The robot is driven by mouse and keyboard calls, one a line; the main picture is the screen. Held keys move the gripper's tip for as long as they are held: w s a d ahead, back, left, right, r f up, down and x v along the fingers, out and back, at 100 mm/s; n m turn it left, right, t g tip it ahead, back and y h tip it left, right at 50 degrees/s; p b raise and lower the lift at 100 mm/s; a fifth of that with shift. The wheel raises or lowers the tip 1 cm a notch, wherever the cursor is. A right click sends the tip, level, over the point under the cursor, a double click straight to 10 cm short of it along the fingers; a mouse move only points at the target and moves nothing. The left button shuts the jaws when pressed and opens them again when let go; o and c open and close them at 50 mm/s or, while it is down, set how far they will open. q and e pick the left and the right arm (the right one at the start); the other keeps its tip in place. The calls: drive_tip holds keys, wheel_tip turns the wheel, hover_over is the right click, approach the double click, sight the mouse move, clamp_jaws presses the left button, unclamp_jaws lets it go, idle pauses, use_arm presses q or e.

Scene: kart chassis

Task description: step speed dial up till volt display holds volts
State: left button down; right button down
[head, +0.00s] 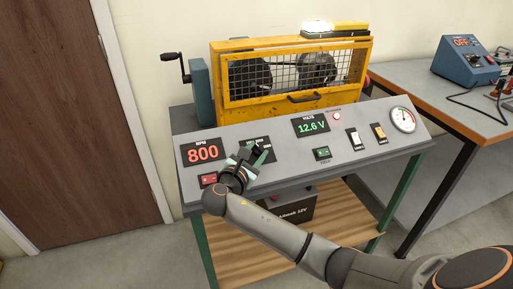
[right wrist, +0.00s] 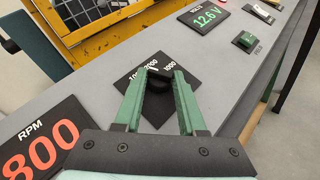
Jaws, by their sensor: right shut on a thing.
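The speed dial is a black knob (right wrist: 158,80) on a black plate (right wrist: 128,84) with white numbers, partly hidden by my fingers. My right gripper (head: 257,153) reaches over the console to the dial plate (head: 252,141). In the right wrist view its green fingers (right wrist: 159,76) are shut on the knob, one on each side. The volt display (head: 311,127) reads 12.6 V in green; it also shows in the right wrist view (right wrist: 209,15). The RPM display (head: 203,152) reads 800 in red. My left gripper is not in view.
The sloped grey console also carries a red switch (head: 208,179), a green field switch (head: 322,153), a small lamp (head: 337,117), two rocker switches (head: 354,139) and a round gauge (head: 403,119). A yellow mesh cage (head: 290,82) stands behind, with a crank (head: 174,66) at its left.

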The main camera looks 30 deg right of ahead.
idle(0.4)
drive_tip(key=c, duration=0.5)
unclamp_jaws()
drive_tip(key=shift+a, duration=0.15)
drive_tip(key=shift+s+a+r, duration=0.1)
drive_tip(key=shift+s+a, duration=0.15)
drive_tip(key=shift+a, duration=0.05)
drive_tip(key=p+v, duration=0.2)
drive_tip(key=v, duration=0.9)
drive_tip(key=shift+s+a, duration=0.15)
drive_tip(key=shift+a, duration=0.1)
